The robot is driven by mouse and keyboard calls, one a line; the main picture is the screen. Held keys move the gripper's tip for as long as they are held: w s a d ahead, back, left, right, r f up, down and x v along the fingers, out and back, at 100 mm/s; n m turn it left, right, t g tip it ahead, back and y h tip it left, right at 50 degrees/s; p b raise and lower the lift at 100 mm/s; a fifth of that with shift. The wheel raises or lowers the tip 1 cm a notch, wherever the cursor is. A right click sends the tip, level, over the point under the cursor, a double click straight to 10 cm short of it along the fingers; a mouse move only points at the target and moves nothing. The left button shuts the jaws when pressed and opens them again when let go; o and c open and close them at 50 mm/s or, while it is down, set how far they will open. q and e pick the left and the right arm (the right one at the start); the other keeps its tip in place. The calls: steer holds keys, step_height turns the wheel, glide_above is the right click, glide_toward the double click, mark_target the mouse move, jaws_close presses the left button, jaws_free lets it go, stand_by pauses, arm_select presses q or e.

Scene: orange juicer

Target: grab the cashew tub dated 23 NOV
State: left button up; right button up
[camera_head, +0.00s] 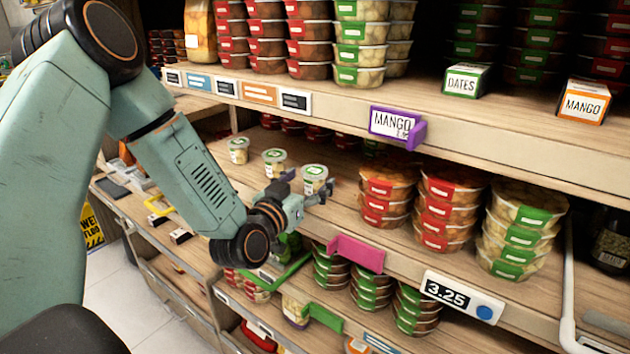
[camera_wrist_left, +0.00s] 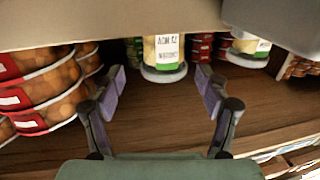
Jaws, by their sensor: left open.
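Three small clear tubs with green-marked lids stand in a row on the middle shelf: a left one (camera_head: 238,150), a middle one (camera_head: 275,162) and a right one (camera_head: 314,178). My left gripper (camera_head: 322,190) is open and empty beside the right one, at the shelf front. The left wrist view looks upside down. There a tub (camera_wrist_left: 164,52) sits ahead, in line with the gap between my open fingers (camera_wrist_left: 160,88); its inverted label seems to read 23 NOV. A second tub (camera_wrist_left: 248,48) is to its right. My right gripper is out of view.
Stacked red-labelled tubs (camera_head: 388,195) stand right of the row, also close to my fingers in the wrist view (camera_wrist_left: 40,88). The upper shelf edge (camera_head: 340,120) runs above. A pink tag (camera_head: 357,254) sticks out on the front edge below.

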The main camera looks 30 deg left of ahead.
arm_select(q)
steer(key=shift+w+a+r, duration=0.1)
steer(key=shift+w+a, duration=0.1)
steer(key=shift+w, duration=0.45)
steer(key=shift+w+a, duration=0.2)
steer(key=shift+w, duration=0.4)
steer(key=shift+w+d, duration=0.1)
steer(key=shift+w, duration=0.5)
steer(key=shift+a, duration=0.3)
steer(key=c, duration=0.4)
steer(key=shift+d, duration=0.3)
steer(key=c, duration=0.6)
steer(key=shift+a, duration=0.2)
steer(key=shift+c, duration=0.7)
